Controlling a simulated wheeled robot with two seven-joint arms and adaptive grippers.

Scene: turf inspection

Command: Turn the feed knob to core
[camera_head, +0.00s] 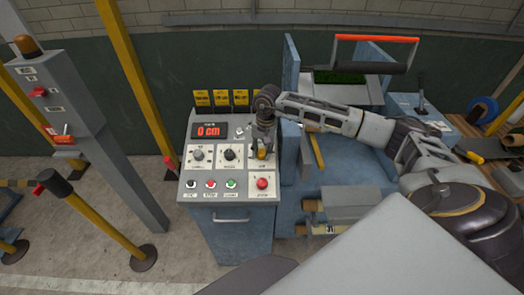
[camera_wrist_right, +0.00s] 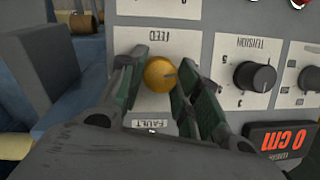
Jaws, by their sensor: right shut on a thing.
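The feed knob (camera_wrist_right: 159,74) is yellow and round, under a FEED label on the grey control panel (camera_head: 189,140). In the wrist view it sits between the two fingers of my right gripper (camera_wrist_right: 160,92), which is shut on it. A thin mark on the knob points right in that view. The writing at the knob's settings is mostly covered by the fingers, so I cannot read which setting it is at. In the head view my right gripper (camera_head: 263,137) reaches down onto the panel's right side and partly hides the yellow knob (camera_head: 262,153). My left gripper is not in view.
A black tension knob (camera_wrist_right: 254,75) is beside the feed knob. The panel also has a red-lit display (camera_head: 210,131) reading 0 cm, a large red button (camera_head: 262,183) and smaller buttons. A blue machine frame (camera_head: 291,65) stands close right of the panel.

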